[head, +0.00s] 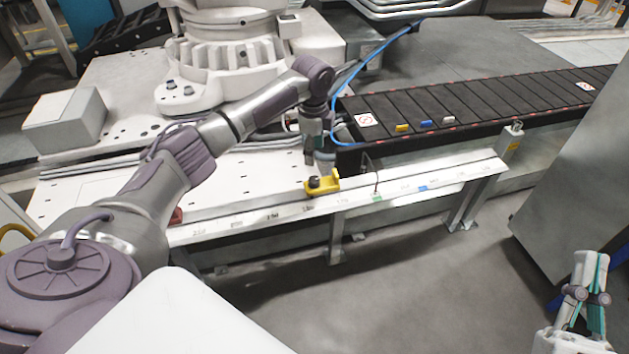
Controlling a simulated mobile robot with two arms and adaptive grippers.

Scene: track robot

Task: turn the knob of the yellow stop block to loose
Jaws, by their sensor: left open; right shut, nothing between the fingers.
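The yellow stop block (330,184) sits on the white rail along the front edge of the machine bed, near the middle of the head view. Its small dark knob (314,182) is on the block's left part. My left gripper (309,158) is open and points down just above the block, apart from the knob. The finger gap is too small to make out. My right gripper (590,262) is shut and empty at the lower right, pointing up, far from the block. Which way the knob is set cannot be told.
A black conveyor (480,103) with small yellow, blue and white pieces lies behind the block to the right. A blue cable (377,50) loops beside my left wrist. A grey cabinet (580,170) stands at right. The rail (270,212) has marks and coloured labels.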

